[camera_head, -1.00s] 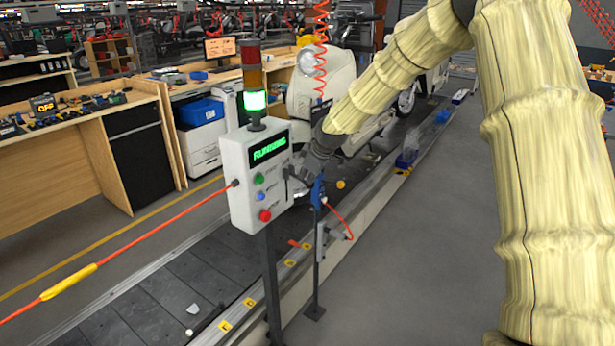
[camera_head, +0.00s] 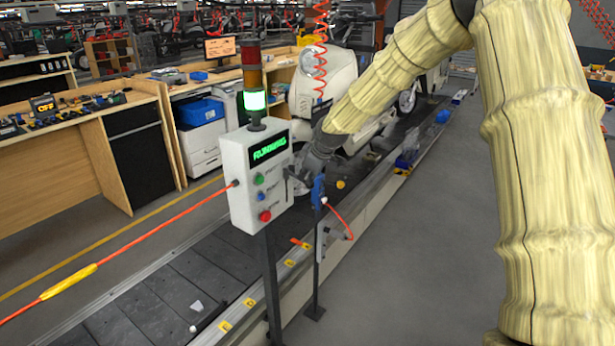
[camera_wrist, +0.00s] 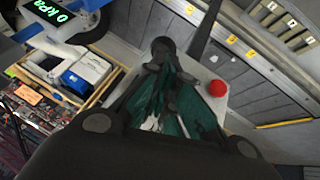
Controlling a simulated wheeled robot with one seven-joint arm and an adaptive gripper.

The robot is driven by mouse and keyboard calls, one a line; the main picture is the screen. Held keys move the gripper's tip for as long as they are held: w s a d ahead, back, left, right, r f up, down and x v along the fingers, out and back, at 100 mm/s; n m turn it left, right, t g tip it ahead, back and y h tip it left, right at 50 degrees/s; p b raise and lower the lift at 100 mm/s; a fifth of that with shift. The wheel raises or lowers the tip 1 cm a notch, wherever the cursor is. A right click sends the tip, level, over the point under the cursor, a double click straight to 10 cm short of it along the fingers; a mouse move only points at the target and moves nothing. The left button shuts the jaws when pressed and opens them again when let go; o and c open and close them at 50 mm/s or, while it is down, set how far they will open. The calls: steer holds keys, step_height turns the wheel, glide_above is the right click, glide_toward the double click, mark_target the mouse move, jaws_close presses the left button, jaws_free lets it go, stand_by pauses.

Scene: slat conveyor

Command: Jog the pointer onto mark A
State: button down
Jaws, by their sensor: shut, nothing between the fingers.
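The control box (camera_head: 256,180) stands on a post, with green (camera_head: 258,180), blue (camera_head: 261,196) and red (camera_head: 265,216) buttons. Its display reads RUNNING in green, and the stack light (camera_head: 255,100) glows green. My gripper (camera_head: 291,180) is shut and empty, close to the box's button side; contact with a button cannot be told. The red button also shows in the wrist view (camera_wrist: 217,88), right of my gripper (camera_wrist: 163,50). A small orange-red pointer (camera_head: 299,242) sits at the conveyor edge, close to the farthest yellow mark (camera_head: 306,246). The marks' letters are too small to read surely.
The slat conveyor (camera_head: 150,318) runs behind the box, carrying a white scooter (camera_head: 335,80). Nearer yellow marks (camera_head: 249,302) line its edge. A blue hanging device (camera_head: 318,192) on a stand with a red cable is right of my gripper. Grey floor (camera_head: 420,270) at right is clear.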

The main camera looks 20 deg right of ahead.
steer(key=a+b+v, duration=0.1)
steer(key=v, duration=1.2)
steer(key=shift+w+r, duration=0.25)
steer(key=shift+w, duration=0.05)
steer(key=shift+a, duration=0.15)
stand_by(1.5)
